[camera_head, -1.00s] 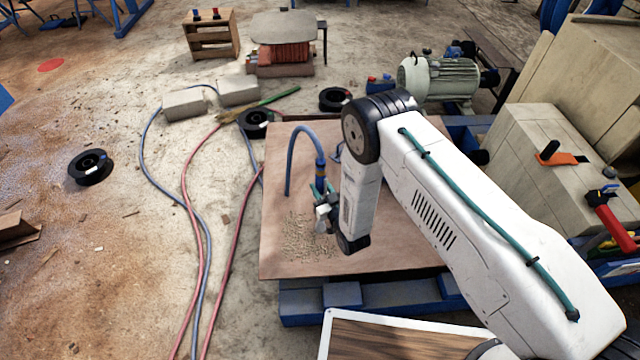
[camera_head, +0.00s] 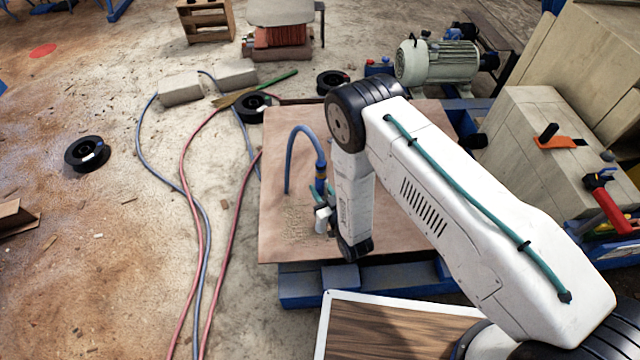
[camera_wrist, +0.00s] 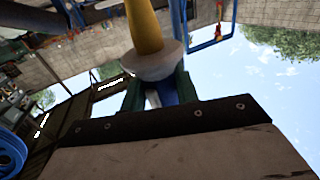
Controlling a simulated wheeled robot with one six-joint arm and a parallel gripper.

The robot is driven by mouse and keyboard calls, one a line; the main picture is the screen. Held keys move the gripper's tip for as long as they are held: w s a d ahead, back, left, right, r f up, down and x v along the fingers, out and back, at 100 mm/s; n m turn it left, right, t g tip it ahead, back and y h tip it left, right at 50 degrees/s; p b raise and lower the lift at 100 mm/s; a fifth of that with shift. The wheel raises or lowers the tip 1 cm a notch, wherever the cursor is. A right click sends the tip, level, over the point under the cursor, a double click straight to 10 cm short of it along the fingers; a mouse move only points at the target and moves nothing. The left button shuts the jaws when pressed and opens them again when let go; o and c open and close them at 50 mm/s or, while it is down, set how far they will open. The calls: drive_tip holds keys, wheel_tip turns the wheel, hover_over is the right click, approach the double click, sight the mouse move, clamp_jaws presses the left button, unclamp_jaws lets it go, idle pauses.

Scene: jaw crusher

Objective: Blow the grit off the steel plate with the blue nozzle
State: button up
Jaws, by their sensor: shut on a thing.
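The steel plate (camera_head: 276,247) shows as a brownish flat sheet in the head view. A patch of pale grit (camera_head: 297,224) lies on its left front part. My gripper (camera_head: 322,192) is over the plate, at the right edge of the grit. It is shut on the blue nozzle (camera_head: 320,171), whose blue hose arches up and back down to the plate. In the wrist view, green fingers (camera_wrist: 160,93) hold the nozzle with its yellow part (camera_wrist: 146,27) and pale collar. The nozzle's tip is too small to tell clearly in the head view.
The plate rests on a blue frame (camera_head: 310,289). A wood-grain panel with a white rim (camera_head: 337,343) is in front. A motor (camera_head: 437,64) stands behind right, a pale block (camera_head: 516,135) at right. Red and blue hoses and black spools (camera_head: 87,154) lie on the floor at left.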

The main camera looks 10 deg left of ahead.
drive_tip(key=shift+s+a, duration=1.25)
drive_tip(key=shift+a, duration=3.5)
drive_tip(key=w+a, duration=0.2)
drive_tip(key=w, duration=0.7)
drive_tip(key=shift+w+a, duration=0.25)
drive_tip(key=shift+w, duration=0.1)
